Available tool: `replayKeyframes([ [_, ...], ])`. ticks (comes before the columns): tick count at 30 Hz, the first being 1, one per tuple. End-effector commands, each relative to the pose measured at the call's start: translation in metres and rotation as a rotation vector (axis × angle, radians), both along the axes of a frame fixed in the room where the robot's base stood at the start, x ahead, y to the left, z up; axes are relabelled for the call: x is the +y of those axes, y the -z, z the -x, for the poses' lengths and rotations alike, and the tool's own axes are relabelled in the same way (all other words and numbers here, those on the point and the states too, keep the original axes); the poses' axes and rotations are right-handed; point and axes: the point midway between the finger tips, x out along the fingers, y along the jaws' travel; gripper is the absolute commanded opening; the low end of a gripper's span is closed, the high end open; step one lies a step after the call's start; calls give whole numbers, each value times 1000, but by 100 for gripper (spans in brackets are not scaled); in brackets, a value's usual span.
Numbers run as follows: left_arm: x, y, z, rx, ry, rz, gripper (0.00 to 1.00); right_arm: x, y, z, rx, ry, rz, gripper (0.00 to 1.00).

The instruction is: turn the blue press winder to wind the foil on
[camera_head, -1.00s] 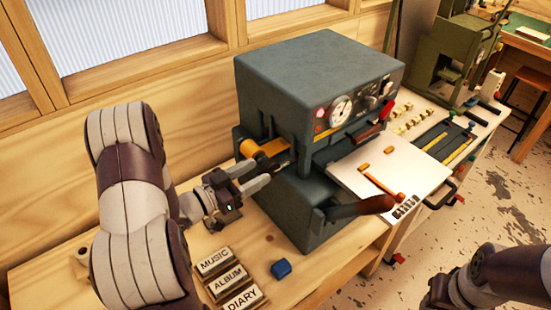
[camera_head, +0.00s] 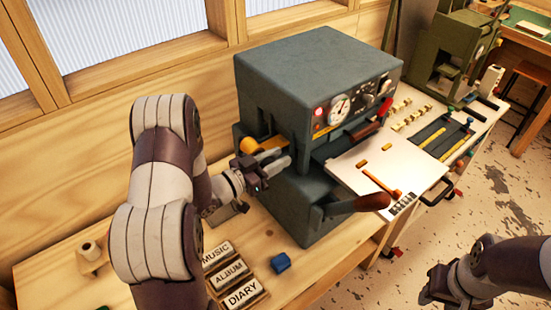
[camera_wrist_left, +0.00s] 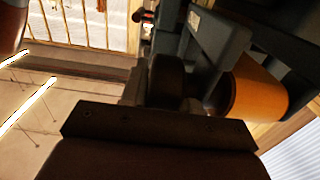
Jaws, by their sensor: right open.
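The blue-grey press (camera_head: 315,75) stands on the wooden bench. A gold foil roll (camera_head: 250,146) shows on its left side, partly covered by my left gripper; it also shows at the right of the left wrist view (camera_wrist_left: 258,95). My left gripper (camera_head: 280,157) is at the press's left side, its fingers close beside the roll. A dark rounded part (camera_wrist_left: 168,80) lies ahead of the gripper in the wrist view; I cannot tell whether it is the winder or whether the fingers touch it. My right gripper (camera_head: 434,288) is open, low at the right, away from the press.
A red-brown handle (camera_head: 358,205) sticks out at the press front. A white board (camera_head: 400,170) with small gold pieces is to its right. Label blocks (camera_head: 228,271) and a small blue block (camera_head: 281,262) lie on the bench in front. A green machine (camera_head: 445,55) stands behind right.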

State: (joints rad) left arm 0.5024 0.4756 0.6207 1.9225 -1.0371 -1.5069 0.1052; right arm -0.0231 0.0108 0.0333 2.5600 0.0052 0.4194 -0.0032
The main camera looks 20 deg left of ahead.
Motion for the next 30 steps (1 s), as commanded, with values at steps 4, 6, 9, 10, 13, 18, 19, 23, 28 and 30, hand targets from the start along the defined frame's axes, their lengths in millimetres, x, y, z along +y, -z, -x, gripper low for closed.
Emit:
replayKeyframes([
  [4, -1, -10, -2, 102, 2, -63, 0, 0, -30, 0, 0, 0, 0, 43],
  [6, -2, -9, -2, 184, 2, -107, 0, 0, -45, 0, 0, 0, 0, 43],
  [9, -2, -3, -3, 276, 3, -161, 0, 0, -59, 0, -1, 0, 0, 43],
  [10, -2, -1, -3, 295, 3, -172, 0, 0, -61, 0, -1, 0, 0, 43],
  [13, -2, 5, -3, 330, 1, -193, 0, 0, -62, 0, 0, 0, 0, 43],
  [18, -1, 7, -3, 332, 0, -195, 0, 0, -60, 0, 0, 0, 0, 43],
  [19, -1, 7, -3, 332, 0, -195, 0, 0, -60, 0, 0, 0, 0, 43],
  [23, -1, 7, -3, 331, 0, -195, 51, 0, -60, 0, 0, 0, 0, 43],
  [28, -1, 7, -3, 331, 0, -195, 51, 0, -60, 0, 0, 0, 0, 43],
  [30, -1, 8, -3, 331, 0, -195, 51, 0, -59, 0, 0, 0, 0, 43],
])
